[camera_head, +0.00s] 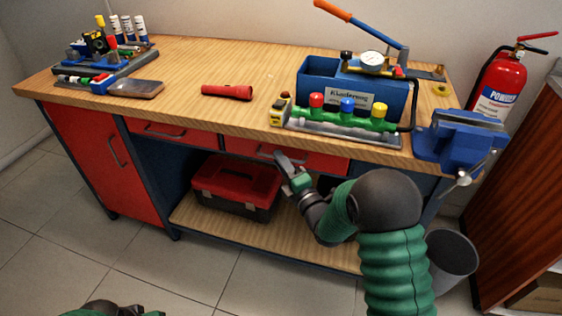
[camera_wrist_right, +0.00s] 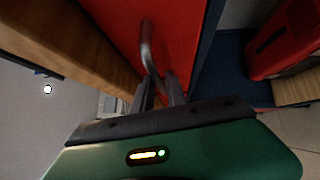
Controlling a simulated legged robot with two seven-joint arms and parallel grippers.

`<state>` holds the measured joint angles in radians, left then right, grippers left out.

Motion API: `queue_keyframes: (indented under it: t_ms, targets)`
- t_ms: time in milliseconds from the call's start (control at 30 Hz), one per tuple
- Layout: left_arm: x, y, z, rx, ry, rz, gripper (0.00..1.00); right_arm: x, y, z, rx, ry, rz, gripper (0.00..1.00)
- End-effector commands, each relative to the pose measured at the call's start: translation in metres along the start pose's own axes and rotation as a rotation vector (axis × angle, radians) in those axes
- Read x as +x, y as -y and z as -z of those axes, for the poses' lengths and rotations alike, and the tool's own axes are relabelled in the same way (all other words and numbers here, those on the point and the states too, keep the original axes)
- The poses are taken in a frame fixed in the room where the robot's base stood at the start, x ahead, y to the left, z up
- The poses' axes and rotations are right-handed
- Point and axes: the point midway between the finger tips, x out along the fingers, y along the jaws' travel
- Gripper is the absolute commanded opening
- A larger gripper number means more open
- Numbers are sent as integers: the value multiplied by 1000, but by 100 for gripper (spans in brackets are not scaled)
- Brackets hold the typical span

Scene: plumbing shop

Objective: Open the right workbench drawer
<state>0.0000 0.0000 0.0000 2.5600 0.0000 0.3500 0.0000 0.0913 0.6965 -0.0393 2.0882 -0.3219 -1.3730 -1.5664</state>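The right workbench drawer (camera_head: 315,162) has a red front and looks shut under the wooden top. Its grey bar handle (camera_wrist_right: 148,45) runs along the red front in the right wrist view. My right gripper (camera_head: 281,160) is at the drawer front, by the right end of the handle. In the wrist view its two dark fingers (camera_wrist_right: 160,88) stand on either side of that end of the handle, close to it. I cannot tell whether they press on it. My left gripper (camera_head: 112,308) shows only in part at the bottom left edge, away from the bench.
A left drawer (camera_head: 172,134) and a red cabinet door (camera_head: 100,160) are beside it. A red toolbox (camera_head: 235,188) stands on the lower shelf (camera_head: 215,222). A blue vise (camera_head: 460,140) overhangs the bench's right end, above a grey bin (camera_head: 452,262). Floor in front is clear.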

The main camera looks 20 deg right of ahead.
Motion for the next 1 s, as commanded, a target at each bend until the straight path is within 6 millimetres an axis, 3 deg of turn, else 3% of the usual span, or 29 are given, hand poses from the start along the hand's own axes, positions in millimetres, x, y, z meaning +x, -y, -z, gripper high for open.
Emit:
queue_keyframes:
  t_ms: [33,100,1000]
  targets:
    - [0,0,0,0,0,0,36,0,0,0,0,0,0,9]
    - [0,0,0,0,0,0,36,0,0,0,0,0,1,0]
    - [0,0,0,0,0,0,36,-1,3,-1,0,2,7,0]
